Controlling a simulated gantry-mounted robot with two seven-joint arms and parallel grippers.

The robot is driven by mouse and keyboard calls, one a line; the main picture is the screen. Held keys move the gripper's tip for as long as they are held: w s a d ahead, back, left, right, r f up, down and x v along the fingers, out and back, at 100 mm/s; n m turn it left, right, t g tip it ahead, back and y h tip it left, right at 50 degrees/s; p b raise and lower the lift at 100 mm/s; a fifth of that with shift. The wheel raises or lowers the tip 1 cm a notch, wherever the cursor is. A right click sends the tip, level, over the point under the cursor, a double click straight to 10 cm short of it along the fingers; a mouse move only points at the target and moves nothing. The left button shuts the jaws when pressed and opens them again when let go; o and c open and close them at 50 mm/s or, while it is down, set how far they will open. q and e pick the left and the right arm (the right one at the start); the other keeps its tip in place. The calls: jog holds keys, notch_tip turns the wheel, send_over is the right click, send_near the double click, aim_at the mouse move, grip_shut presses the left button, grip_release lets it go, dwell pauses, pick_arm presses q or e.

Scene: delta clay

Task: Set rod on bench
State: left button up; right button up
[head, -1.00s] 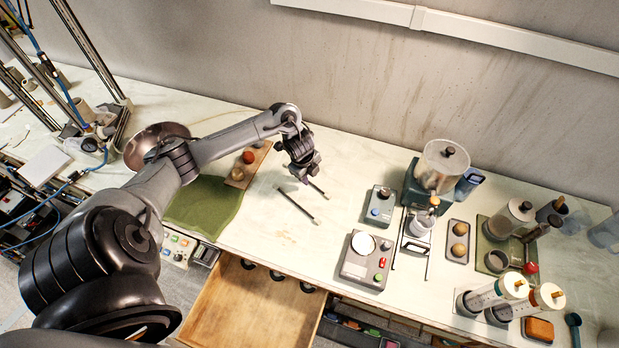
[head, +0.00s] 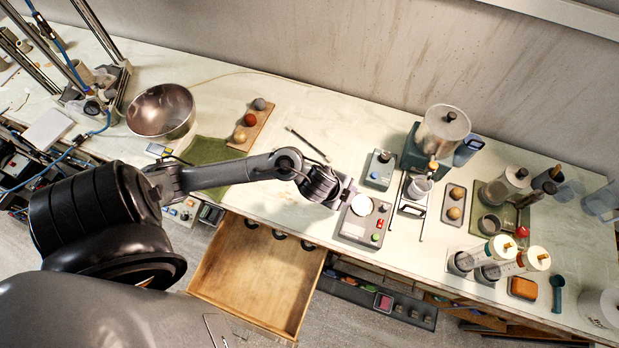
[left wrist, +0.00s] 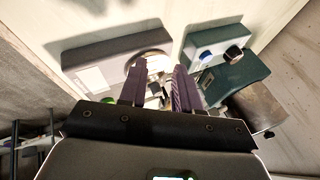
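A thin dark rod (head: 307,145) with a pale tip lies flat on the pale bench (head: 240,88), behind my left arm. My left gripper (head: 345,192) is to the front right of the rod, beside the grey device with a round white plate (head: 362,205). In the left wrist view its two purple fingers (left wrist: 157,88) are apart, and the device's white plate (left wrist: 150,66) shows beyond the gap. I see no rod between them. My arm hides the bench just in front of the rod. My right gripper is not in view.
A board with balls (head: 250,125) and a metal bowl (head: 161,111) are at left. A wooden drawer (head: 258,275) stands open in front.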

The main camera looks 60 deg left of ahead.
pick_arm(q)
jog(key=s+d+r+n+g, duration=0.1)
jog(key=s+d+r+n, duration=0.1)
jog(key=s+n, duration=0.3)
jog(key=s+d+r+n+g, duration=0.1)
jog(key=s+n, duration=0.4)
jog(key=s, duration=0.5)
jog(key=shift+s+d+r+n+g, duration=0.2)
jog(key=shift+d+r+n+g, duration=0.15)
jog(key=shift+d+r, duration=0.55)
